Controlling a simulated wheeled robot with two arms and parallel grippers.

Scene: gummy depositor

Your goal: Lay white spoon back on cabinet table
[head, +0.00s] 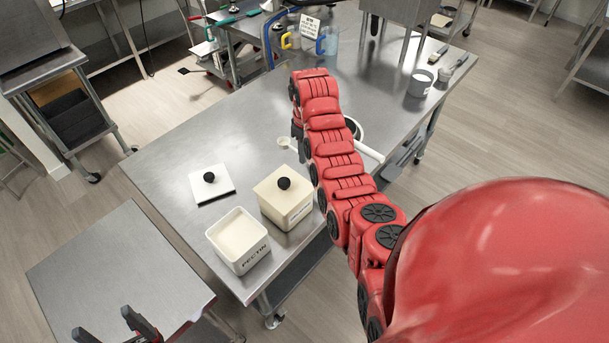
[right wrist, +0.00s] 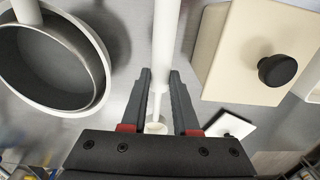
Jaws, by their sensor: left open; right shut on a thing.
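The white spoon (right wrist: 165,30) runs lengthwise between the fingers of my right gripper (right wrist: 160,76), which is shut on its handle. Its small round bowl (right wrist: 156,127) lies toward the wrist in that view. In the head view a small white bowl end (head: 284,143) shows left of my right arm; the rest is hidden by the arm. The spoon is over the steel cabinet table (head: 160,160); I cannot tell whether it touches the top. My left gripper (head: 122,328) is open and empty at the lower left, over a smaller steel table.
An open white box marked PECTIN (head: 240,262) and a closed cream box with a black knob (head: 285,207) stand near the front edge. A white lid (head: 211,187) lies beside them. A white pan (right wrist: 85,100) is close to my right gripper. The table's left part is clear.

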